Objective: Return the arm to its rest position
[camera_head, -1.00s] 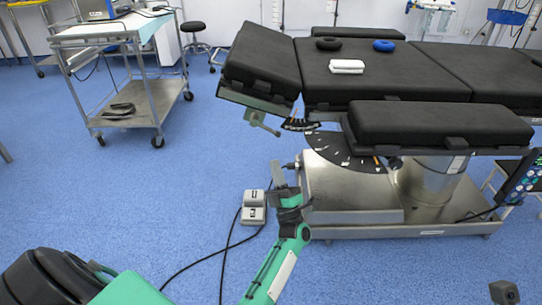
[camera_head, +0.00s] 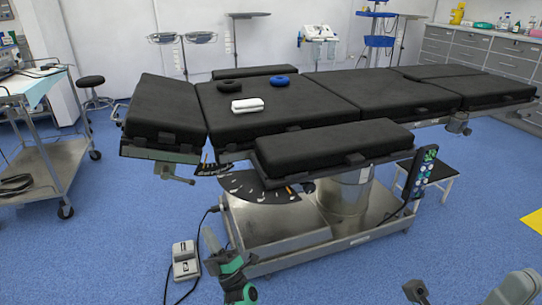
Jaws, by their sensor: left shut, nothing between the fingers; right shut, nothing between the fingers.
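My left gripper (camera_head: 213,252), with dark fingers on a green arm, is at the bottom, left of the middle. It is shut and empty, in front of the operating table's steel base. Most of its arm is cut off by the bottom edge. Grey parts at the bottom right seem to belong to my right arm, with its gripper (camera_head: 415,291) at the edge, shut with nothing seen held. Most of that arm is out of the frame.
The black operating table (camera_head: 290,103) spans the view, with a white item (camera_head: 247,105) and two rings on it. A grey foot pedal (camera_head: 185,262) with cables lies on the floor beside my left gripper. A trolley (camera_head: 35,150) stands at the left.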

